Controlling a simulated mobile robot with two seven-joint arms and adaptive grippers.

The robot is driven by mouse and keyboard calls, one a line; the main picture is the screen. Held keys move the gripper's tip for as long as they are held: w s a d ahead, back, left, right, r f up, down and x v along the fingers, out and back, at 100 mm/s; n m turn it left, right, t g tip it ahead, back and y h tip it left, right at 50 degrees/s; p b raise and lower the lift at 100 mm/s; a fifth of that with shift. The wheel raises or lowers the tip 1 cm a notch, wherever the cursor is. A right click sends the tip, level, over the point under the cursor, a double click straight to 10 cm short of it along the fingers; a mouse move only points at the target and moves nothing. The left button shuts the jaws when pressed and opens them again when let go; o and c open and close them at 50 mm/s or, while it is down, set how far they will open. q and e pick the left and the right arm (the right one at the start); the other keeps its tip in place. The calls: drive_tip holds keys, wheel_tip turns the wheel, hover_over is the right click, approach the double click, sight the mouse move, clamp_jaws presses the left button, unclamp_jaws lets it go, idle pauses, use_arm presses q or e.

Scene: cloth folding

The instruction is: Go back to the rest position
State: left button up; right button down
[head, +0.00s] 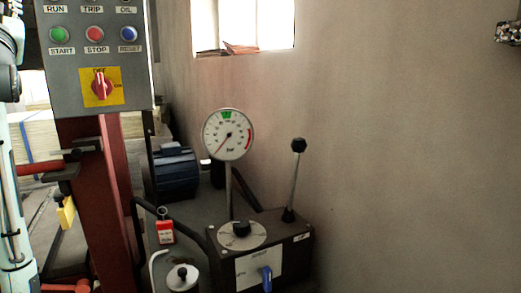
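Neither of my grippers can be made out in the head view. White and dark links, which look like parts of my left arm, run down the left edge. No cloth is in sight. A grey control panel (70,78) with green, red and blue buttons and a red rotary switch (102,86) on a yellow plate fills the upper left. A round pressure gauge (228,135) stands on a stem above a dark control box (294,243). A black-knobbed lever (293,185) rises upright from that box.
A red post (88,215) stands below the panel. A blue motor (175,172) sits behind it. A red tag (165,231) and a small capped canister (183,278) are near the box. A small metallic part (509,32), unclear, shows at the top right. A bare wall (400,150) fills the right.

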use_arm(q)
drive_tip(key=s+a+r+y, duration=0.2)
drive_tip(key=s+a+r, duration=0.1)
drive_tip(key=s+r, duration=0.15)
drive_tip(key=w+d+f+m+g+h, duration=0.1)
drive_tip(key=w+f+m+h, duration=0.45)
drive_tip(key=f, duration=0.85)
drive_tip(key=w+d+f+m+h, duration=0.1)
drive_tip(key=w+f+m+h, duration=0.15)
drive_tip(key=w+f, duration=0.85)
drive_tip(key=s+d+f+m+g+h, duration=0.1)
drive_tip(key=s+f+g+h, duration=0.1)
drive_tip(key=f, duration=1.2)
drive_tip(key=s+d+f+g+h, duration=0.1)
drive_tip(key=s+f+g+h, duration=0.15)
drive_tip(key=f, duration=1.25)
drive_tip(key=s+d+f+m+g+h, duration=0.15)
drive_tip(key=s+f+g, duration=0.25)
drive_tip(key=s+f, duration=1)
drive_tip(key=s+d+f+g+h, duration=0.1)
drive_tip(key=s+d+f+g, duration=0.25)
drive_tip(key=s+f, duration=1.05)
drive_tip(key=d+f+n+h, duration=0.1)
drive_tip(key=d+f, duration=0.3)
drive_tip(key=d, duration=0.4)
drive_tip(key=d+f+n+g+h, duration=0.1)
drive_tip(key=d+f+n+h, duration=0.1)
drive_tip(key=d+f, duration=0.3)
drive_tip(key=d, duration=0.3)
